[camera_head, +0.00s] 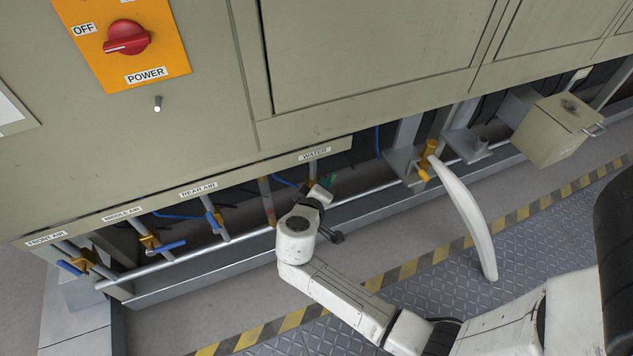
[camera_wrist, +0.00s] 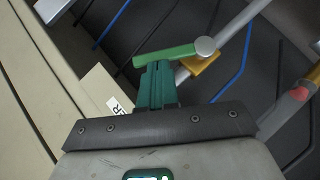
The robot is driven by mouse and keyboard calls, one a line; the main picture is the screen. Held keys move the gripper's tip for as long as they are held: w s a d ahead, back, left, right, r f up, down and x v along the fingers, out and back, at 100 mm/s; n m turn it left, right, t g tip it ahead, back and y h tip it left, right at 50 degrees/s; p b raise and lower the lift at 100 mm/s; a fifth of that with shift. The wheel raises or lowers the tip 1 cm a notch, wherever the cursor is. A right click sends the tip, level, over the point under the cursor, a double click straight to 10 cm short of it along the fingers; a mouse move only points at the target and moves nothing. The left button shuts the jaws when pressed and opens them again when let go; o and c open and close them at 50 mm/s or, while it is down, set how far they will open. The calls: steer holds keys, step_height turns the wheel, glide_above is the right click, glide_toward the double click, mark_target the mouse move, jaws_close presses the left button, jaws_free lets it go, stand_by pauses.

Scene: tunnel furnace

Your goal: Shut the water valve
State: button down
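The water valve shows in the wrist view as a green lever handle (camera_wrist: 165,55) with a round grey end, by a brass-coloured valve body (camera_wrist: 202,64) on a grey pipe. My gripper (camera_wrist: 157,68) has teal fingers that look pressed together, with no clear gap between them. Their tips are right at the green handle, near its middle; I cannot tell whether they touch it. In the head view my wrist covers most of the valve, below the WATER label (camera_head: 314,154), and only a bit of green (camera_head: 331,180) shows.
Blue-handled air valves (camera_head: 165,246) line the left under the cabinet. A long grey rail (camera_head: 200,247) runs in front of the pipes. A yellow valve with a pale hose (camera_head: 468,210) stands to the right, and a beige box (camera_head: 552,130) farther right. A red POWER switch (camera_head: 127,37) is above.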

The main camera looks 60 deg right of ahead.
steer(key=s+d+f+m+t+y+p, duration=0.2)
steer(key=s+d+f+m+y+p, duration=0.1)
steer(key=y+p, duration=0.3)
steer(key=shift+d+m+t, duration=0.4)
steer(key=shift+d, duration=0.35)
stand_by(0.5)
steer(key=s+a+r+p, duration=0.4)
steer(key=s+r+p, duration=0.2)
steer(key=r, duration=0.5)
steer(key=shift+p, duration=0.35)
